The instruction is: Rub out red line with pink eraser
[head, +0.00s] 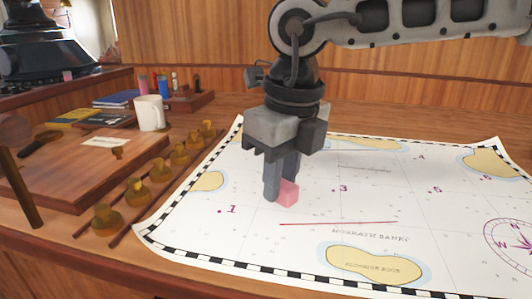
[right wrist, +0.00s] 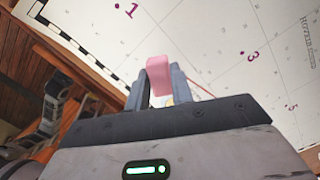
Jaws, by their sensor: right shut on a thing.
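The pink eraser (head: 288,193) is a small block between the fingertips of my right gripper (head: 279,192), which is shut on it. It also shows in the right wrist view (right wrist: 158,68), between the two grey fingers (right wrist: 160,85). The red line (head: 338,223) lies on the white chart (head: 240,245), in front of and to the right of the eraser in the head view. The eraser is at or just above the chart; I cannot tell if it touches. Part of the red line (right wrist: 199,87) shows in the right wrist view, partly hidden by the gripper. My left gripper is not in view.
Several brass weights (head: 136,193) stand in a row left of the chart. Beyond them are a wooden board (head: 60,180) with a magnifier (head: 40,143), a white mug (head: 150,113) and books (head: 75,117). The chart's middle and right are free of objects.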

